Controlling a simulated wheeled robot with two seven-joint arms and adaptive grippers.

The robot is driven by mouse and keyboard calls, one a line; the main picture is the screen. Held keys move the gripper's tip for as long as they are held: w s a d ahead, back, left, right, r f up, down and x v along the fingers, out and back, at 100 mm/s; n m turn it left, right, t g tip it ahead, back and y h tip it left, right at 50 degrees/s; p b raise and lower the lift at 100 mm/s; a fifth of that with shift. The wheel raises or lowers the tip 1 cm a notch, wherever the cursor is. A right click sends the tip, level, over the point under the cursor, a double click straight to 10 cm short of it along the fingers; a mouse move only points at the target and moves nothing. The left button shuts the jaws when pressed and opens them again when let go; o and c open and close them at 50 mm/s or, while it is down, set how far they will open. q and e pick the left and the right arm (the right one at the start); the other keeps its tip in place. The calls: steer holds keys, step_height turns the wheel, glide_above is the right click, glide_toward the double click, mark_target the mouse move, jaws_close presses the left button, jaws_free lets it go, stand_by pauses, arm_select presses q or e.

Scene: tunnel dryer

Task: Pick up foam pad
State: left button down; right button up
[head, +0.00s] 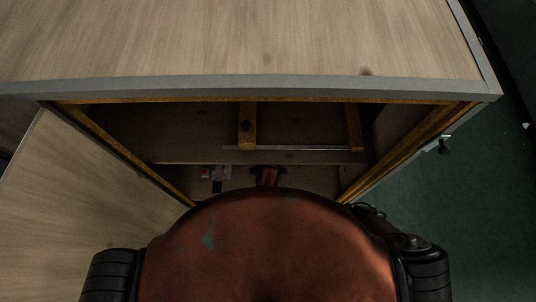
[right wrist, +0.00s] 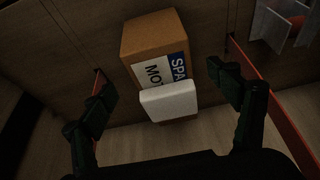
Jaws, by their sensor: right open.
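The foam pad (right wrist: 167,101) is a white, rounded block in the right wrist view. It sits against the lower front of an orange-brown cardboard box (right wrist: 152,38), covering part of its label. Whether it is attached to the box or only leaning on it I cannot tell. My right gripper (right wrist: 157,78) is open, with one dark finger left of the pad and the other right of it. Both fingers are apart from the pad, and nothing is between them in their grip. My left gripper is not in view. I cannot make out the pad in the head view.
A wooden cabinet (head: 240,40) with an open front stands before me. A shelf frame (head: 247,125) shows inside, with small red and white items (head: 222,172) lower down. Grey metal pieces (right wrist: 285,22) lie at the upper right of the wrist view.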

steer(key=shift+w, duration=0.55)
steer(key=w+b, duration=0.1)
steer(key=w, duration=0.4)
steer(key=shift+f, duration=0.5)
steer(key=shift+c, duration=0.5)
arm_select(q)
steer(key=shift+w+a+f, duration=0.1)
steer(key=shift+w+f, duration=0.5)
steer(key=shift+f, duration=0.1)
arm_select(e)
steer(key=c, duration=0.8)
